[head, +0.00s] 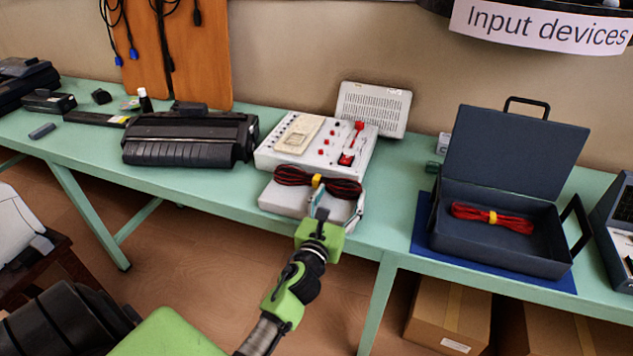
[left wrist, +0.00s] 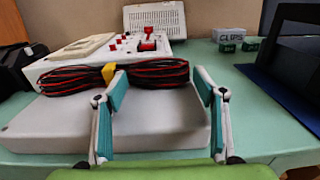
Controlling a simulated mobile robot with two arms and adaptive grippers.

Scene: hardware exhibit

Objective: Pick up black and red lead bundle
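The black and red lead bundle (head: 292,176) is tied in the middle with a yellow band. It lies on a light grey case part (head: 283,200) at the table's front edge, and also shows in the left wrist view (left wrist: 155,72). My left gripper (head: 339,197) is open at the near side of the bundle. In the left wrist view its fingertips (left wrist: 160,80) are wide apart, one overlapping the bundle just right of the yellow band, the other beyond the bundle's right end. Nothing is held. My right gripper is not in view.
A white instrument panel (head: 268,152) stands right behind the bundle. An open dark blue case (head: 470,245) at the right holds a red lead bundle (head: 480,214). A black device (head: 190,150) stands at the left. Green tabletop (head: 395,205) is bare between panel and case.

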